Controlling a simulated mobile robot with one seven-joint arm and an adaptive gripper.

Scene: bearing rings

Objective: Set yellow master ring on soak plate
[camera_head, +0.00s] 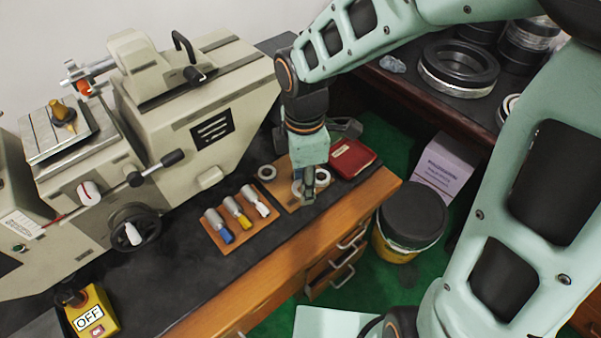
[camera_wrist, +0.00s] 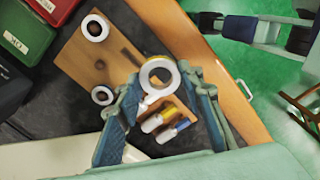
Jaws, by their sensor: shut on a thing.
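My gripper (camera_head: 308,196) points down over the wooden board at the bench's front. In the wrist view my gripper (camera_wrist: 164,82) has its fingers on both sides of a pale ring with a yellow edge, the yellow master ring (camera_wrist: 146,78), and is shut on it. In the head view this ring (camera_head: 297,188) is partly hidden by the fingers. I cannot tell how far it is above the board. Nothing is labelled as the soak plate; a grey grooved metal plate (camera_head: 42,142) on the machine at the left carries an amber piece.
The wooden board (camera_wrist: 82,62) holds two other rings (camera_wrist: 95,28) (camera_wrist: 103,95). A red case (camera_head: 351,159) lies beside it. A rack (camera_head: 238,222) of coloured-handled plugs stands left of it. The large beige machine (camera_head: 200,120) fills the back left.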

